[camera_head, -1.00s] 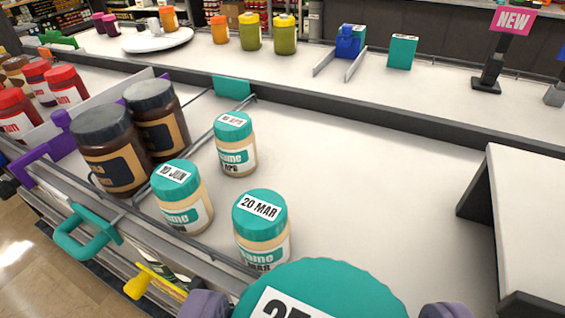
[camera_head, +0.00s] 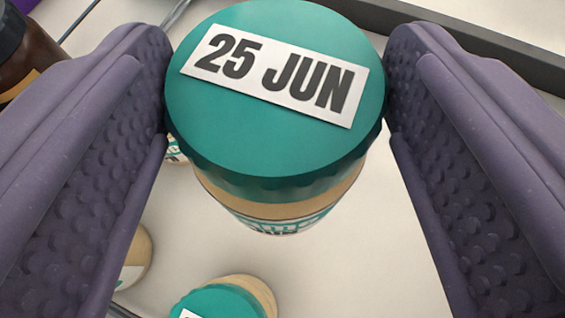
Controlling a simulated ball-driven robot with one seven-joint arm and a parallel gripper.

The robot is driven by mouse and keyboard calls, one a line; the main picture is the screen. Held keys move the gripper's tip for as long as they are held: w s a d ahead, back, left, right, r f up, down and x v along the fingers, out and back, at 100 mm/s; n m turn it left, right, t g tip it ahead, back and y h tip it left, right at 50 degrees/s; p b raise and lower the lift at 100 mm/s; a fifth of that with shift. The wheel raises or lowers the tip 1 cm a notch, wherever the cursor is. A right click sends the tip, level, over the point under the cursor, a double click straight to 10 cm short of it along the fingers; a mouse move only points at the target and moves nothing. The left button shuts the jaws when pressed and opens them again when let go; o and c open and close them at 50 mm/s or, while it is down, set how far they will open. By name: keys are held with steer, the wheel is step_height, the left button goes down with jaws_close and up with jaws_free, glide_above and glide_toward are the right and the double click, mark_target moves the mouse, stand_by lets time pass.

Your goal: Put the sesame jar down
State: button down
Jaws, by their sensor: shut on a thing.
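The sesame jar (camera_head: 275,90) has a teal lid with a white label reading 25 JUN and a pale body below it. It fills the upper middle of the view and looks about upright. My gripper (camera_head: 278,80) has one purple padded finger on each side of the lid and is shut on the jar. The jar's base is hidden under the lid and body, so I cannot tell whether it touches the white shelf (camera_head: 345,265).
A teal-lidded jar (camera_head: 222,302) stands just below in the picture. Another jar (camera_head: 136,257) is partly hidden by the left finger, and one more peeks out behind the held jar. A brown jar (camera_head: 32,62) is at far left. A dark rail (camera_head: 470,40) runs at upper right.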

mark_target(282, 225)
steer(key=f, duration=0.6)
steer(key=shift+w+f+b, duration=0.1)
steer(key=shift+w+b, duration=0.25)
steer(key=shift+b, duration=0.05)
step_height(282, 225, down, 5)
steer(key=shift+r+b, duration=0.1)
steer(key=shift+b, duration=0.2)
steer(key=shift+r, duration=0.1)
steer(key=c, duration=0.6)
jaws_free()
steer(key=shift+f, duration=0.2)
steer(key=o, duration=0.5)
steer(key=shift+c, duration=0.2)
steer(key=shift+r, duration=0.15)
